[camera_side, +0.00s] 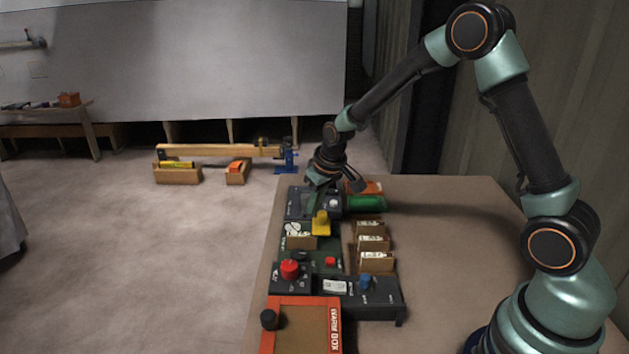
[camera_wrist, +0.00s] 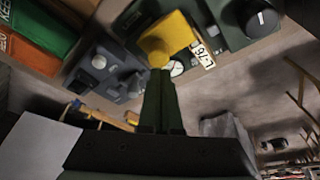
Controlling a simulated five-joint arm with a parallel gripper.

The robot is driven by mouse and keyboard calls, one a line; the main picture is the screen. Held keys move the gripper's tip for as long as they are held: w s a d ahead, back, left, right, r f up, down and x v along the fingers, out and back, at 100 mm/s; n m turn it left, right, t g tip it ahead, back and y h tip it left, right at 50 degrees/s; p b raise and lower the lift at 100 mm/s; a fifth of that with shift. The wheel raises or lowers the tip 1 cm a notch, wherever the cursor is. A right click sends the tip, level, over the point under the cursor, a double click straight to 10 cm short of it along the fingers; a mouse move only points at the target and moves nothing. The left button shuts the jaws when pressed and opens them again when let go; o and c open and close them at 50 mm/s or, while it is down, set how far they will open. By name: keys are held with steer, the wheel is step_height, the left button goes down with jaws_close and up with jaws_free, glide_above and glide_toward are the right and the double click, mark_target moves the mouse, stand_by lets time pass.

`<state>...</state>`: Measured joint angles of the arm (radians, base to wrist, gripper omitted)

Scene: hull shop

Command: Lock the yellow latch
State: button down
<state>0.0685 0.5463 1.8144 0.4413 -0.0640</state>
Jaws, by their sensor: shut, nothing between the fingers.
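The yellow latch (camera_side: 321,223) is on the dark panel (camera_side: 325,262) on the table, in the panel's back half. It also shows at the top of the wrist view (camera_wrist: 168,38), as a yellow plate with a narrower part reaching toward the fingertips. My gripper (camera_side: 317,182) is above the back end of the panel, behind and above the latch. In the wrist view my gripper (camera_wrist: 163,72) has its dark green fingers together and empty, and their tips overlap the latch's near end in the picture. I cannot tell whether they touch. The latch's mount is partly hidden.
A red knob (camera_side: 290,269), a red button (camera_side: 330,261) and a blue knob (camera_side: 366,283) stand on the panel nearer the front. Card holders (camera_side: 373,243) and a green block (camera_side: 365,202) are to the right. An orange-edged box (camera_side: 305,325) is in front. The table's right side is clear.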

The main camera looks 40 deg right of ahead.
mark_target(315, 220)
steer(key=w, duration=0.3)
steer(key=shift+w, duration=0.3)
steer(key=v, duration=1)
steer(key=shift+s, duration=0.15)
steer(key=shift+d, duration=0.1)
steer(key=s+a+r+t, duration=0.1)
steer(key=s+r, duration=0.3)
steer(key=s, duration=0.6)
steer(key=s+a+r, duration=0.2)
steer(key=s+r, duration=0.2)
steer(key=s, duration=0.7)
steer(key=shift+a+t, duration=0.2)
steer(key=shift+t, duration=0.2)
steer(key=shift+r, duration=0.15)
